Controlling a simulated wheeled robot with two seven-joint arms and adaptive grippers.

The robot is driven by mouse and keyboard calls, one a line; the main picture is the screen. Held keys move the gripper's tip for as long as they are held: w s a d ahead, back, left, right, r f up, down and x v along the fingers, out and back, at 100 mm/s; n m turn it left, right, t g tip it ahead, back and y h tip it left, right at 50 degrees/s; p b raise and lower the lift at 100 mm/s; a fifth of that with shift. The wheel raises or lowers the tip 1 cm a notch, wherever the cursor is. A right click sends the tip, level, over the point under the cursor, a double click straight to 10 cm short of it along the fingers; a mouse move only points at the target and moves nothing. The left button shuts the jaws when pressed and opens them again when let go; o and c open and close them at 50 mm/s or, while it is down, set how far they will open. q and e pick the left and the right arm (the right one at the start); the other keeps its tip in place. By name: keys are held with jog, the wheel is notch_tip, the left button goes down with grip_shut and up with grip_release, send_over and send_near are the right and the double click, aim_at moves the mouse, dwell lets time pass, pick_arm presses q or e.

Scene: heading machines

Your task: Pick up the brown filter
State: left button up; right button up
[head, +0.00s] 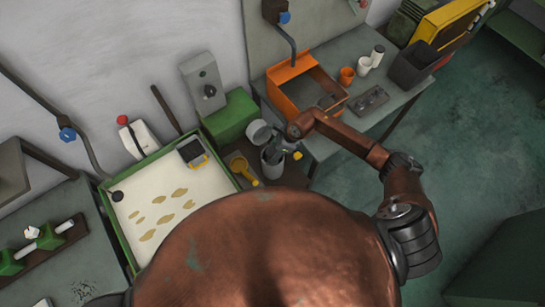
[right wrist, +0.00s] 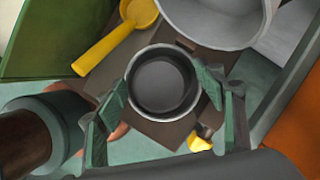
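I cannot single out a brown filter with certainty in either view. In the right wrist view a round dark-grey cup (right wrist: 163,83) with a dark inside lies between the fingers of my right gripper (right wrist: 163,100). The two green fingers stand wide apart, one on each side of the cup. I cannot tell whether they touch it. In the head view my right gripper (head: 283,149) is low over grey canisters (head: 271,161) beside the orange bin. Its fingers are small and partly hidden there. My left gripper does not show.
A yellow scoop (right wrist: 116,38) and a larger grey pot (right wrist: 220,18) lie close to the cup. The orange bin (head: 289,72) on the bench is to the right. A green-rimmed tray (head: 112,228) is to the left. Open floor (head: 470,125) shows at the right.

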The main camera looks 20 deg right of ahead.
grip_shut()
dwell(0.6)
